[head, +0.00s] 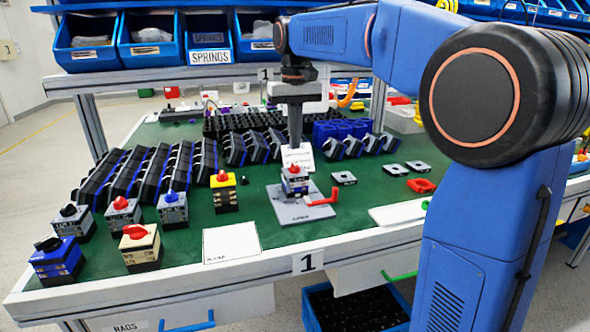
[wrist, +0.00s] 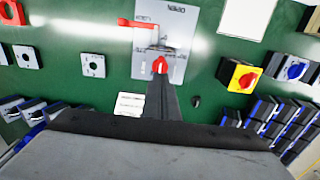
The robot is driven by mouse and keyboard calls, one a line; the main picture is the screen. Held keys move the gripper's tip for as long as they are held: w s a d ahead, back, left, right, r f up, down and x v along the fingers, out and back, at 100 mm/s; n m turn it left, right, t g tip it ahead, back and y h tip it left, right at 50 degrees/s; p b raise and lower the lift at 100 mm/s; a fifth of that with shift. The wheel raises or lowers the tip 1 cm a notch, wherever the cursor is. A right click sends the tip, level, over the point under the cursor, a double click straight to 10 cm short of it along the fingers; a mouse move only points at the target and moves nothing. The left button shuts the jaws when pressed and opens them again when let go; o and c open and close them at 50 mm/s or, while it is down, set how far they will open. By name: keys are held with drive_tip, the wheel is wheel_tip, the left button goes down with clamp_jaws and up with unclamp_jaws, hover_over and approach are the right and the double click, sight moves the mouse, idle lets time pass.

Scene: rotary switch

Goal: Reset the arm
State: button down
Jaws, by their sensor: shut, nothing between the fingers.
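A rotary switch (head: 294,184) with a red knob stands upright on a grey plate (head: 290,213) on the green table. A red lever (head: 322,198) sits at its right side. In the wrist view the red knob (wrist: 160,65) and the red lever (wrist: 135,23) show on the grey plate (wrist: 182,14). My gripper (head: 296,143) points straight down above the switch, shut and empty. In the wrist view its fingertips (wrist: 160,84) lie just below the knob in the picture. I cannot tell whether they touch it. A small white card (head: 298,156) shows behind the fingers.
Several switches with coloured knobs, among them a yellow one (head: 224,192), stand to the left. Rows of black switch bodies (head: 147,175) lie behind them. A white sheet (head: 232,243) lies at the front. Blue bins (head: 89,40) hang on the shelf above.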

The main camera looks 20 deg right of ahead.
drive_tip(key=shift+r, duration=0.1)
drive_tip(key=s+d+f+t, duration=0.1)
drive_tip(key=s+d+f, duration=0.1)
drive_tip(key=s+f, duration=0.5)
drive_tip(key=s+d+f+t, duration=0.2)
drive_tip(key=s+f, duration=0.4)
drive_tip(key=s, duration=0.9)
drive_tip(key=s+d+f+t, duration=0.1)
drive_tip(key=s+d+f, duration=0.2)
drive_tip(key=s+f, duration=0.4)
drive_tip(key=s, duration=0.4)
drive_tip(key=shift+s+f+t, duration=0.25)
drive_tip(key=shift+f+t, duration=0.1)
drive_tip(key=shift+t, duration=0.05)
